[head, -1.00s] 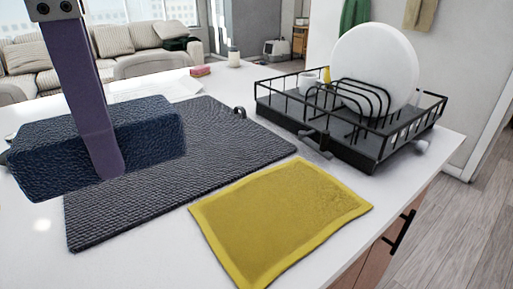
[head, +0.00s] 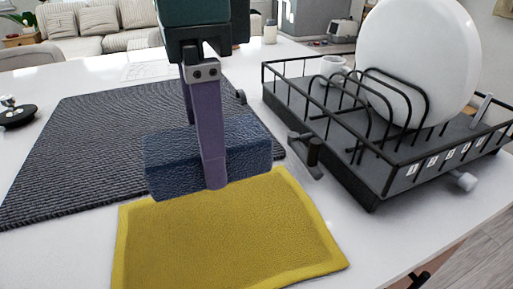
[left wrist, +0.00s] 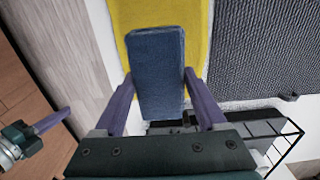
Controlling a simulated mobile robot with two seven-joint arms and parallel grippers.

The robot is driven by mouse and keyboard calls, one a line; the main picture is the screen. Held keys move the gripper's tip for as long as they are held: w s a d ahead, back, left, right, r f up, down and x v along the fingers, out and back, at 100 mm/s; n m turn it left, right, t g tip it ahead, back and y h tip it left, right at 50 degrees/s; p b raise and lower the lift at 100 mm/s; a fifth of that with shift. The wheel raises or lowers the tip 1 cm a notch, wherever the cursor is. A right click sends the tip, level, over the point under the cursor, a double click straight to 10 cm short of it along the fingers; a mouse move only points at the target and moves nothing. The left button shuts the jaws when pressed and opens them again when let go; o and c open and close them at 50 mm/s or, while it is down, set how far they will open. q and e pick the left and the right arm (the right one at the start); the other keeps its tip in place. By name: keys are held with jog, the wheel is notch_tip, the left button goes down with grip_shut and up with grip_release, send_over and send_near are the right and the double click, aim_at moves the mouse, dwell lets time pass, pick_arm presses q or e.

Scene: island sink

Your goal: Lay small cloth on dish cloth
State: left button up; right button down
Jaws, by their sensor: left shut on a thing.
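The small cloth is a thick dark blue block-like piece (head: 245,150). My left gripper (head: 213,185) is shut on it, and the left wrist view shows the cloth (left wrist: 157,65) between the two purple fingers (left wrist: 160,85). The yellow cloth (head: 225,240), which looks like the dish cloth, lies flat on the counter. The blue cloth overlaps its far edge in the head view. I cannot tell whether they touch. Part of what looks like my right gripper (left wrist: 52,120) shows at the left wrist view's left edge; its jaw opening is unclear.
A dark grey textured mat (head: 80,150) lies behind and left of the yellow cloth. A black dish rack (head: 375,190) with a white plate (head: 415,60) and a cup (head: 332,68) stands at right. White counter (head: 55,255) is bare at front left.

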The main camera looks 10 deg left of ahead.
pick_arm(q)
jog(key=b, duration=0.1)
send_near(220, 234)
notch_tip(220, 234, down, 5)
jog(key=shift+s+f, duration=0.1)
jog(key=shift+f, duration=0.15)
jog(key=shift+f, duration=0.15)
jog(key=shift+f, duration=0.45)
jog(key=o, duration=1.4)
jog(key=shift+r, duration=0.1)
notch_tip(220, 234, up, 13)
jog(key=shift+d+r+p, duration=0.1)
jog(key=shift+p, duration=0.5)
